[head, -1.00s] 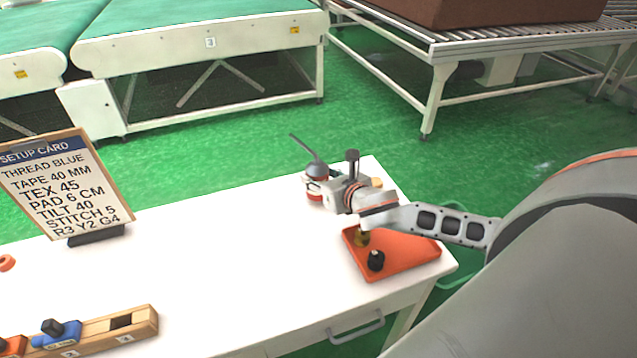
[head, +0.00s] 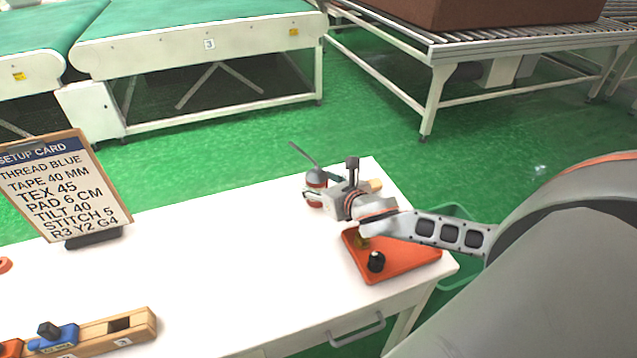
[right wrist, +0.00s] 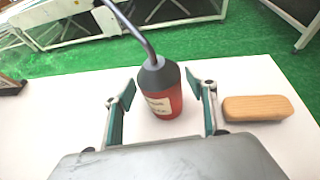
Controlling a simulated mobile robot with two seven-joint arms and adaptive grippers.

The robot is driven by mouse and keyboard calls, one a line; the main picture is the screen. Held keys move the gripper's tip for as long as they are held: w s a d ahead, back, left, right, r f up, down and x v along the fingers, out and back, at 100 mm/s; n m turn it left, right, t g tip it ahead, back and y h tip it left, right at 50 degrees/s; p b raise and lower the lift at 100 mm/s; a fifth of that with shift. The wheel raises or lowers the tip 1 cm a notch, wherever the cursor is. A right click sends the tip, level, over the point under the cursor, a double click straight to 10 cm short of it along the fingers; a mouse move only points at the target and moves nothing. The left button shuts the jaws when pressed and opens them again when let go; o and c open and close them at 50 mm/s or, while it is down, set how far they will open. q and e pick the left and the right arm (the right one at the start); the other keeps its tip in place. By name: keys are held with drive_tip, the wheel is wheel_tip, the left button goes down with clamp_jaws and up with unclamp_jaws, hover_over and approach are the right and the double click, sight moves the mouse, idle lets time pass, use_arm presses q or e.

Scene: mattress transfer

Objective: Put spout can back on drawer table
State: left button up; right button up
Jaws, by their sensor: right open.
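The spout can (right wrist: 160,92) is red with a grey top, a pale label and a long bent grey spout. It stands upright on the white drawer table (head: 200,270), near its far right corner; it also shows in the head view (head: 316,178), partly behind my gripper. My right gripper (right wrist: 160,88) is open, with one finger on each side of the can. A gap shows between each finger and the can. In the head view my right gripper (head: 330,195) reaches over the table from the right. My left gripper is not in view.
A wooden block (right wrist: 257,107) lies right of the can in the right wrist view. An orange tray (head: 405,258) with a black-knobbed part (head: 376,262) lies below my right wrist. A setup card (head: 65,185) and a wooden rack (head: 125,328) stand at the left.

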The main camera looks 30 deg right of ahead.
drive_tip(key=d+p+v, duration=0.1)
drive_tip(key=v, duration=1)
drive_tip(key=shift+s+a+p, duration=0.35)
drive_tip(key=shift+s+a, duration=0.1)
drive_tip(key=shift+a, duration=0.05)
